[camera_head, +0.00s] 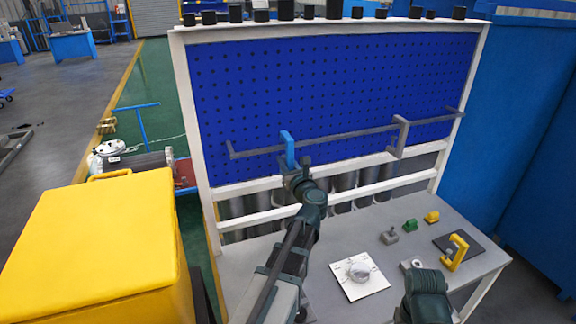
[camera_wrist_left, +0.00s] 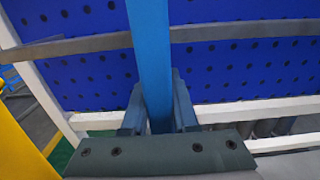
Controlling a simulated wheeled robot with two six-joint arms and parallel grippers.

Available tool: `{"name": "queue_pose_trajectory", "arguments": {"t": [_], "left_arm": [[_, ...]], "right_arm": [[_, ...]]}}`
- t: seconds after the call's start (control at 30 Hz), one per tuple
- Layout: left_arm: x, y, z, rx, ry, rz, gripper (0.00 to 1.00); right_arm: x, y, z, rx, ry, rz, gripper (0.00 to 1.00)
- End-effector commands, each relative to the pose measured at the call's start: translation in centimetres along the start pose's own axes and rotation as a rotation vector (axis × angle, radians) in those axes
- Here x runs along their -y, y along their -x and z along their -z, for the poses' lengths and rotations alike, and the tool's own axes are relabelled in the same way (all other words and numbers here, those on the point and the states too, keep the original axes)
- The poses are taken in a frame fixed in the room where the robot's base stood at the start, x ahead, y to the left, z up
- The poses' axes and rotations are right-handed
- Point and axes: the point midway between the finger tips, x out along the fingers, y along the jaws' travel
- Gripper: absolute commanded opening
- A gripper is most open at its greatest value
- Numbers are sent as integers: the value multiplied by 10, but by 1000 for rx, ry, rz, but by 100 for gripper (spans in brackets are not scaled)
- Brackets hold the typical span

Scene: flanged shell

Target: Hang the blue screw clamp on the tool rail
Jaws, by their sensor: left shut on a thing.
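The blue screw clamp (camera_head: 288,146) is upright at the left part of the grey tool rail (camera_head: 345,135), in front of the blue pegboard. My left gripper (camera_head: 294,166) is shut on its lower part. In the left wrist view the clamp's blue bar (camera_wrist_left: 151,60) stands between the two fingers (camera_wrist_left: 158,110), and the rail (camera_wrist_left: 80,46) passes behind it. I cannot tell whether the clamp touches the rail. My right arm's dark end (camera_head: 425,285) is low over the table; its fingers do not show clearly.
A grey bracket-like piece (camera_head: 400,135) is on the rail's right part. The table (camera_head: 330,240) holds a white plate (camera_head: 359,275) with a round part, a yellow clamp (camera_head: 456,251) on a dark pad, and small grey, green and yellow pieces. A yellow cabinet (camera_head: 95,245) stands left.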

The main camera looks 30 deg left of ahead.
Motion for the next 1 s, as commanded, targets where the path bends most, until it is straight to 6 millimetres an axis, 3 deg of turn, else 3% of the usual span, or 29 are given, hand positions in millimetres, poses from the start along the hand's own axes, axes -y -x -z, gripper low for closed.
{"name": "queue_pose_trajectory", "arguments": {"t": [0.27, 0.5, 0.93, 0.97, 1.0], "left_arm": [[1, -20, 0, 1, -1, 0, 0], [0, -19, 12, 1, -1, 1, 0], [0, -19, 13, 1, -1, 0, 0], [0, -19, 13, 1, -1, 0, 29], [0, -19, 13, 1, -1, 0, 36]], "right_arm": [[0, 0, 0, 0, 0, 0, 50], [1, -12, 1, 0, 2, -1, 50], [1, -13, 1, 0, 3, -1, 50], [1, -13, 1, 0, 3, -1, 50], [1, -13, 1, 0, 3, -1, 50]]}}
